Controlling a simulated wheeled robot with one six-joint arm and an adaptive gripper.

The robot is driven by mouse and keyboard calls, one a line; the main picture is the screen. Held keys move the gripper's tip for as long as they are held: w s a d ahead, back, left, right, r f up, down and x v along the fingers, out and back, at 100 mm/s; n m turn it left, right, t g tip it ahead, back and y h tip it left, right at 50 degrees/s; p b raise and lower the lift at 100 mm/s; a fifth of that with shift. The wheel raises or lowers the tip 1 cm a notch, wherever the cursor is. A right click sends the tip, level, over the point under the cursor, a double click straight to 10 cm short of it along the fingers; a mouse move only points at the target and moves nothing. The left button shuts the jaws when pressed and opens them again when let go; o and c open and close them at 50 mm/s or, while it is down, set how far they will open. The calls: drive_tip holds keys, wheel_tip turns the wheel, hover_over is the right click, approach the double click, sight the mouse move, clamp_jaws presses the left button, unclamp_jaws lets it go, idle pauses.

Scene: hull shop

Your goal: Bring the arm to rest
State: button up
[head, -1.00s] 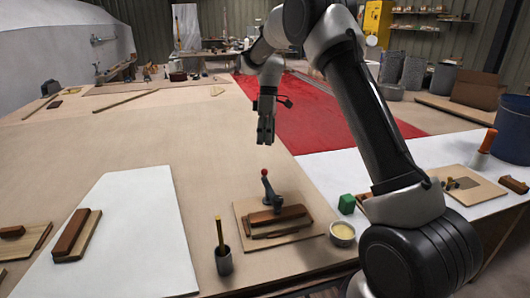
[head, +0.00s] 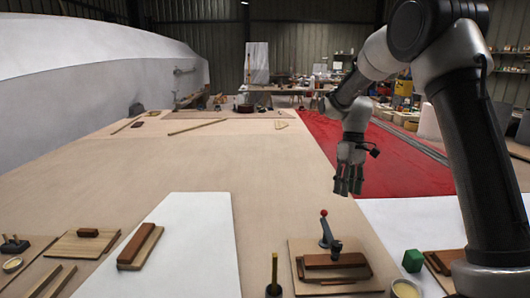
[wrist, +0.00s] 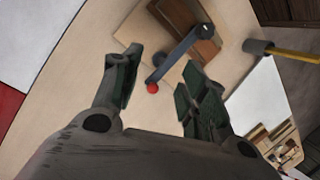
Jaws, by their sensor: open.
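My gripper (head: 348,180) hangs over the table, pointing down, behind a toggle clamp with a red knob (head: 323,213). In the wrist view my gripper (wrist: 160,90) has its two fingers spread wide apart with nothing held between them. The clamp's lever and red knob (wrist: 152,88) show beyond and between the fingers, apart from them. My arm reaches in from the right, bent at the elbow.
A green cube (head: 413,260) and a small cup (head: 406,289) stand right of the board. A dark pot with a yellow stick (head: 274,268) stands left of it. Another brown block (head: 136,244) lies on a white sheet (head: 200,235). The table's middle (head: 230,160) is clear.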

drive_tip(key=s+d+r+m+t, duration=0.2)
drive_tip(key=s+d+r, duration=0.1)
drive_tip(key=s, duration=0.7)
drive_tip(key=s+d+r+m+t, duration=0.1)
drive_tip(key=s+d+r+t, duration=0.1)
drive_tip(key=s+r, duration=0.4)
drive_tip(key=s+d+r+m+t, duration=0.2)
drive_tip(key=s+d+r+t, duration=0.1)
drive_tip(key=s, duration=1.1)
drive_tip(key=shift+s+d+r+m+h, duration=0.3)
drive_tip(key=shift+s+d+r+h, duration=0.1)
drive_tip(key=shift+d+r, duration=0.35)
